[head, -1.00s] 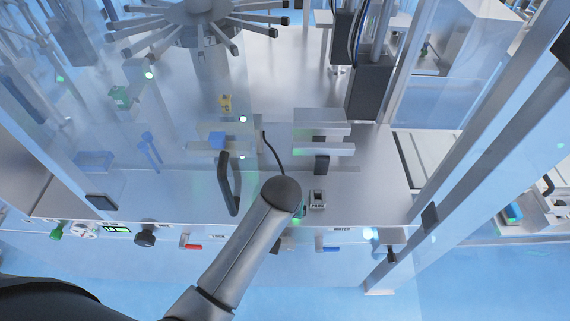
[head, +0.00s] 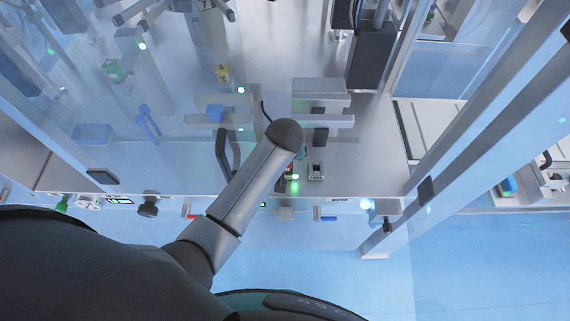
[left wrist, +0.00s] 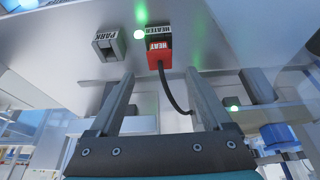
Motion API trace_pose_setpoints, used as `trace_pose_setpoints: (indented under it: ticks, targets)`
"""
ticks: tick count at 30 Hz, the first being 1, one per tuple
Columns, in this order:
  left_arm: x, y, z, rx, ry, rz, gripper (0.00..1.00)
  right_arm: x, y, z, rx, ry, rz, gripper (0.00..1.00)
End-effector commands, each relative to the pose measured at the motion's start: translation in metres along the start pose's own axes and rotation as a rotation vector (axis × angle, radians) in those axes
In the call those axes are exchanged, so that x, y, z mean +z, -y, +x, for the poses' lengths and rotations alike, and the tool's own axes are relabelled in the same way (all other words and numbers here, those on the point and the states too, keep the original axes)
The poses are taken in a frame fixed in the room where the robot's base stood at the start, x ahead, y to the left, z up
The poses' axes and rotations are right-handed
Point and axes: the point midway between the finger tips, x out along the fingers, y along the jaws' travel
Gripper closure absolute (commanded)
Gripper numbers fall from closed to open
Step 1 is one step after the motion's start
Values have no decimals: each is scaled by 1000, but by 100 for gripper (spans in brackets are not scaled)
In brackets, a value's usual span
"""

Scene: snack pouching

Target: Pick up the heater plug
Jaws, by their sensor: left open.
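The heater plug (left wrist: 158,52) is a red block marked HEAT, with a black cable, seated at the grey socket marked HEATER (left wrist: 158,31). My left gripper (left wrist: 160,75) is open, with its fingertips spread to either side of the plug's cable end; they do not visibly grip it. In the head view my left arm hides most of the gripper, and a small part of the plug (head: 289,168) shows beside the arm's end. My right gripper is not in view.
An empty grey PARK socket (left wrist: 108,45) stands beside the heater socket; it also shows in the head view (head: 316,172). The black cable (left wrist: 176,92) passes between my fingers. A blue knob (left wrist: 278,136) and metal blocks (head: 320,120) stand nearby. A clear panel (head: 190,150) lies left.

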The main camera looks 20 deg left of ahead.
Motion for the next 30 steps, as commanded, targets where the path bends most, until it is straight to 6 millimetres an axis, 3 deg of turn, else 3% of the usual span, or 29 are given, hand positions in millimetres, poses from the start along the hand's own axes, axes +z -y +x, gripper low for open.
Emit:
trace_pose_setpoints:
  ticks: [11,21,30]
  targets:
    - [0,0,22,0,0,0,18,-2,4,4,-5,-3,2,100]
    - [4,0,59,0,1,0,18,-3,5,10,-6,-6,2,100]
    - [4,0,68,1,0,1,18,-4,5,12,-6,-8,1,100]
